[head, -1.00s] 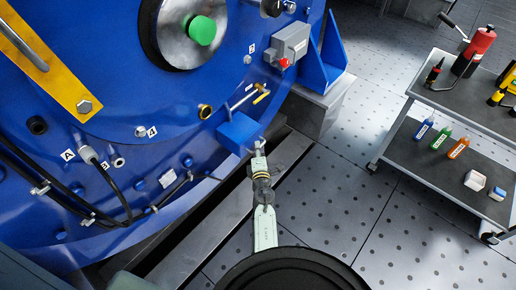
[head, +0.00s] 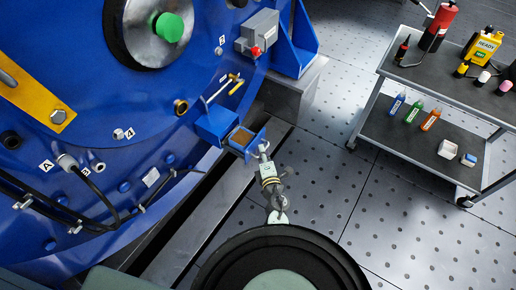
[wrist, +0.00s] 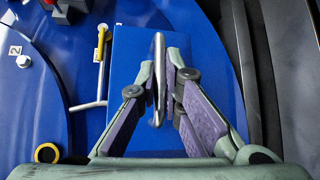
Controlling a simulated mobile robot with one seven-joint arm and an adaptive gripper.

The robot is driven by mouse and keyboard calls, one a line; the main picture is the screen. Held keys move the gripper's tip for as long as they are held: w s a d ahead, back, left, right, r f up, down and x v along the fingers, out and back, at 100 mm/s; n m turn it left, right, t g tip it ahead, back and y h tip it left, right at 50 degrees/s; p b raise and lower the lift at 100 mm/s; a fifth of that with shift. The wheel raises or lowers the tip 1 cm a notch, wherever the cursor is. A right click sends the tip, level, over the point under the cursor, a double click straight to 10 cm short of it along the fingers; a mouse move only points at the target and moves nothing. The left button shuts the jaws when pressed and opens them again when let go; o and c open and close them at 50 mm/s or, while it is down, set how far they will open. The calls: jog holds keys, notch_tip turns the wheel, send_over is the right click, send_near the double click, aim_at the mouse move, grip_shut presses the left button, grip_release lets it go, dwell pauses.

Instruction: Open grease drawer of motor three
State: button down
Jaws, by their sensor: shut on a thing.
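The blue grease drawer (head: 243,139) juts out from its blue housing (head: 214,124) on the motor, and brown contents show in its open top. The drawer's blue front (wrist: 190,95) fills the middle of the wrist view. My gripper (head: 264,153) is at the drawer's front in the head view. In the wrist view my gripper (wrist: 166,82) has its purple-padded fingers shut on the upright silver handle (wrist: 158,60) of the drawer. The gripper partly hides the handle and the drawer front.
The big blue motor (head: 90,105) fills the left. A yellow-handled lever (head: 235,84) and a grey box with a red button (head: 258,36) sit above the drawer. A cart (head: 440,80) with bottles and tools stands at the right. The perforated floor (head: 315,190) between is clear.

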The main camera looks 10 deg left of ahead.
jog(key=c, duration=1.7)
grip_release()
